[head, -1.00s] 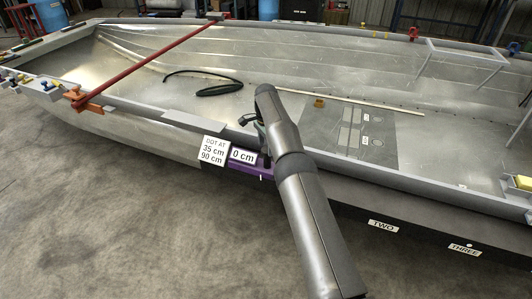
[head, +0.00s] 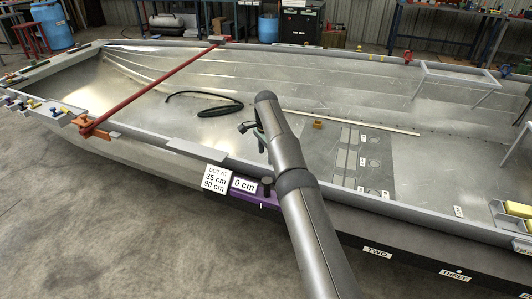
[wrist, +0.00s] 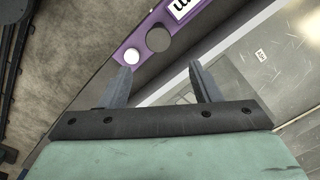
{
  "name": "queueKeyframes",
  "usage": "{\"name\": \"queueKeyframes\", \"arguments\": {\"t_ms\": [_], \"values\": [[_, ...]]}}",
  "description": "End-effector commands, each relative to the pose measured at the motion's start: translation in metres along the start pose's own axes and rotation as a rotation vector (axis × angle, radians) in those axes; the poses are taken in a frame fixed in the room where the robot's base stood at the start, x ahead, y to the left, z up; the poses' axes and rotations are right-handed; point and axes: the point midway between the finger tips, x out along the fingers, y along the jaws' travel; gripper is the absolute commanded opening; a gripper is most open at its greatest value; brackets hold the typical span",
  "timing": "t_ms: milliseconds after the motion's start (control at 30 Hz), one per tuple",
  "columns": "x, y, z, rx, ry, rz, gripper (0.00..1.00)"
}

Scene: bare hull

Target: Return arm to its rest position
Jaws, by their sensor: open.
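My arm reaches up from the bottom of the head view to the near edge of the bare metal hull (head: 300,100). My gripper (wrist: 160,75) shows in the wrist view with its two grey fingers apart and nothing between them. In the head view the gripper is small and partly hidden behind my arm, above the hull's near side. A purple strip (head: 252,200) with a "0 cm" label lies below it on the near edge. In the wrist view the purple strip (wrist: 183,30) carries a white round dot and a dark knob, beyond the fingertips and apart from them.
A red bar (head: 150,88) crosses the hull at the left, with an orange clamp (head: 92,130) at its near end. A black hose (head: 210,108) and an orange-brown piece (head: 318,125) lie inside. A grey frame (head: 462,70) stands at the right. Floor in front is clear.

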Motion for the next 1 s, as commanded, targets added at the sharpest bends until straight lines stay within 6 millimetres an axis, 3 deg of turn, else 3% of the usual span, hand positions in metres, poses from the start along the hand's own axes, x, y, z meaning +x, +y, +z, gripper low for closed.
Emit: {"name": "queueKeyframes", "arguments": {"t_ms": [233,367,533,767,900,1000], "values": [[0.0,0.0,0.0,0.0,0.0,0.0,0.57],[-0.029,0.006,-0.008,-0.034,-0.001,-0.007,0.57],[-0.091,0.038,-0.018,-0.147,-0.011,-0.019,0.57],[-0.167,0.125,-0.007,-0.374,-0.021,-0.038,0.57],[-0.195,0.196,0.015,-0.53,-0.023,-0.045,0.57],[-0.205,0.253,0.037,-0.648,-0.02,-0.049,0.57]]}}
